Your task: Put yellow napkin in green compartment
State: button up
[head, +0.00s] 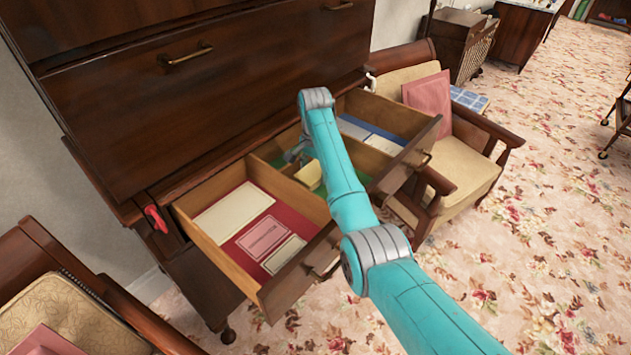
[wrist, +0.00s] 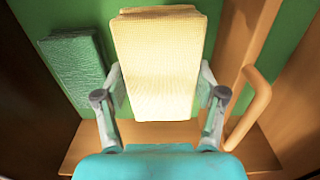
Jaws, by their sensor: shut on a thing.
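The yellow napkin (wrist: 160,60) is a folded, textured pale yellow block held between the two fingers of my gripper (wrist: 160,82). In the head view the napkin (head: 308,176) shows partly behind my arm, over the middle compartment of the open drawer. The green compartment (wrist: 120,12) has a green floor, seen below and around the napkin in the wrist view. A darker green folded cloth (wrist: 75,65) lies in it, left of the napkin. I cannot tell whether the napkin touches the floor. My gripper (head: 299,155) is mostly hidden in the head view.
The left compartment is red-lined (head: 290,205) and holds several flat cream and red items. The right compartment has blue and white items (head: 370,132). Wooden dividers (head: 285,185) separate them. A wooden armchair (head: 455,165) stands close at the right, another at lower left.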

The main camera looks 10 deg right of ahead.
aim_at(315, 170)
jog(key=shift+f, duration=2.05)
jog(key=shift+f, duration=0.1)
jog(key=o, duration=1.1)
notch_tip(315, 170, up, 12)
jog(key=shift+r, duration=0.15)
